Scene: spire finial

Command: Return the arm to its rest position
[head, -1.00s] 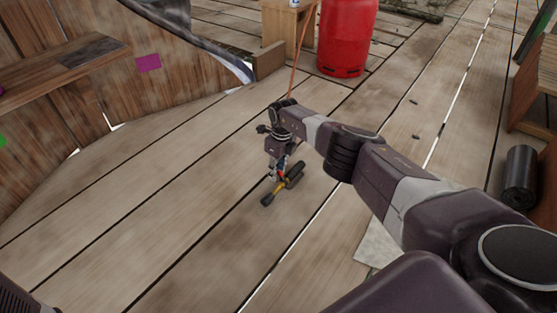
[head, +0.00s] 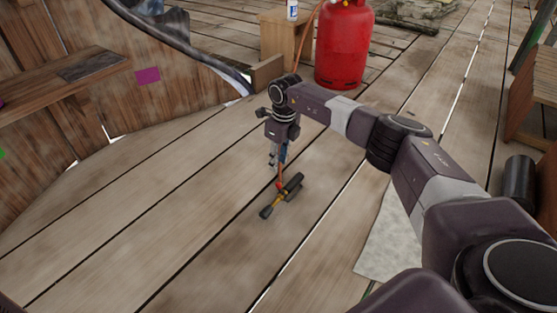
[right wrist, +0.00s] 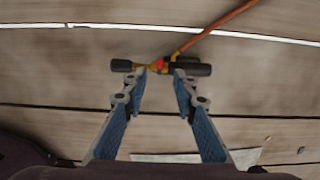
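My right arm (head: 335,112) reaches from the right edge to mid-picture in the head view. Its gripper (head: 279,162) points down above a torch (head: 291,187) with a black grip, a yellow middle and a dark nozzle, which seems to lie on the plank floor. In the right wrist view my right gripper (right wrist: 160,82) is open, its blue fingers apart. The torch (right wrist: 193,69) lies crosswise just beyond the fingertips, and nothing shows held between them. An orange hose (right wrist: 220,26) runs from it to the upper right. My left gripper is not in view.
A red gas cylinder (head: 342,50) stands beside a small wooden table (head: 284,38) at the back. A wooden shelf (head: 60,85) juts from the left wall. A black cylinder (head: 520,182) is at the right. The floor at left is clear.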

